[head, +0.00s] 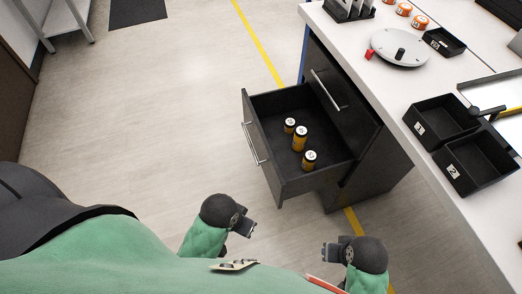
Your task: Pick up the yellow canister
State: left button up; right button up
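An open dark drawer (327,166) holds several small yellow canisters with black bands and pale tops. One canister (289,126) is at the back left, a second canister (299,139) is in the middle, and a third canister (309,161) is nearer the front. They stand upright. My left gripper (250,228) is at the bottom middle, in front of the drawer and apart from it. My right gripper (326,252) is to its right, also below the drawer. Neither gripper touches a canister. Their fingers are too small and angled to tell whether they are open.
A white worktop (445,215) runs along the right above the drawer cabinet (375,165). It carries two black bins (440,124) (474,166), a round grey device (399,50) and orange rolls (420,21). The floor (150,130) left of the drawer is clear.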

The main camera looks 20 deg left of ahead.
aim_at(289, 126)
jog(key=z, duration=0.4)
jog(key=k+j+z, duration=0.2)
jog(key=j, duration=0.25)
jog(key=j+z, duration=0.2)
jog(key=j, duration=0.25)
jog(key=k+j+z, duration=0.1)
jog(key=j+z, duration=0.15)
jog(key=j, duration=0.2)
jog(key=k+j+z, duration=0.2)
jog(key=j, duration=0.2)
jog(key=k+j, duration=0.2)
jog(key=j, duration=0.2)
jog(key=k+j, duration=0.2)
jog(key=j, duration=0.25)
jog(key=k+j, duration=0.2)
jog(key=j, duration=0.2)
jog(key=z, duration=0.05)
